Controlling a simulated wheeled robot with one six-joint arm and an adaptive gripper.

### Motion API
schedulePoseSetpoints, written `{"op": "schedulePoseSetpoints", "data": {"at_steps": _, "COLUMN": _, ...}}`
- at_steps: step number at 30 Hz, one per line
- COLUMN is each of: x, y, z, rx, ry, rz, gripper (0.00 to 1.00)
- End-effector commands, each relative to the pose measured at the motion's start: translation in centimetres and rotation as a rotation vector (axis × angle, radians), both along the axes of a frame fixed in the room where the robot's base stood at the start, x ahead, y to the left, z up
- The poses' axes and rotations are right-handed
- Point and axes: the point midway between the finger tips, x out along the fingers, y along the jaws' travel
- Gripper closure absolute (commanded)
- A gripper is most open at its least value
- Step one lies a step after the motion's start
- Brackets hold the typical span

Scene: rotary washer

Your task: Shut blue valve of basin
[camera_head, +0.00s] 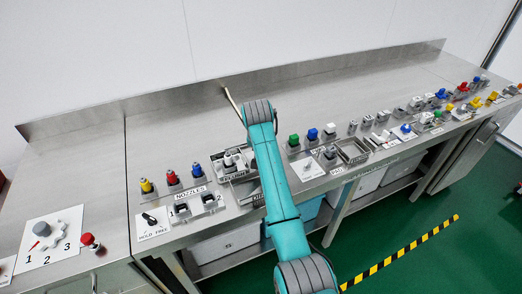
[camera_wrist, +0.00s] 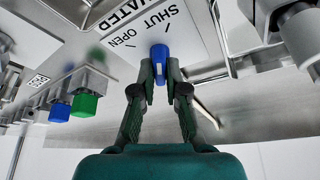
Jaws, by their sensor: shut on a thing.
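The blue valve knob (camera_wrist: 160,58) is in the wrist view, in front of a white plate (camera_wrist: 172,28) that reads SHUT and OPEN. A pale mark shows on the knob's lower face, but I cannot tell which word it points to. My gripper (camera_wrist: 160,80) is shut on the blue knob, with one finger on each side. In the head view my arm covers the gripper, and I cannot make out this knob there.
A green knob (camera_wrist: 86,105) and another blue knob (camera_wrist: 59,112) stand to the left in the wrist view. Grey fittings (camera_wrist: 285,20) are close on the right. In the head view, yellow (camera_head: 146,185), red (camera_head: 172,177) and blue (camera_head: 197,170) nozzles stand left of my arm.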

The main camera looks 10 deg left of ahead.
Motion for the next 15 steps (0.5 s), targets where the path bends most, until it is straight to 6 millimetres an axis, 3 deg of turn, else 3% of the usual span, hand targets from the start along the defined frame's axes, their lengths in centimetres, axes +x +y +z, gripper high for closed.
{"op": "schedulePoseSetpoints", "data": {"at_steps": 15, "x": 0.00, "y": 0.13, "z": -0.01, "rx": 0.000, "ry": 0.001, "rz": -0.263, "gripper": 1.00}}
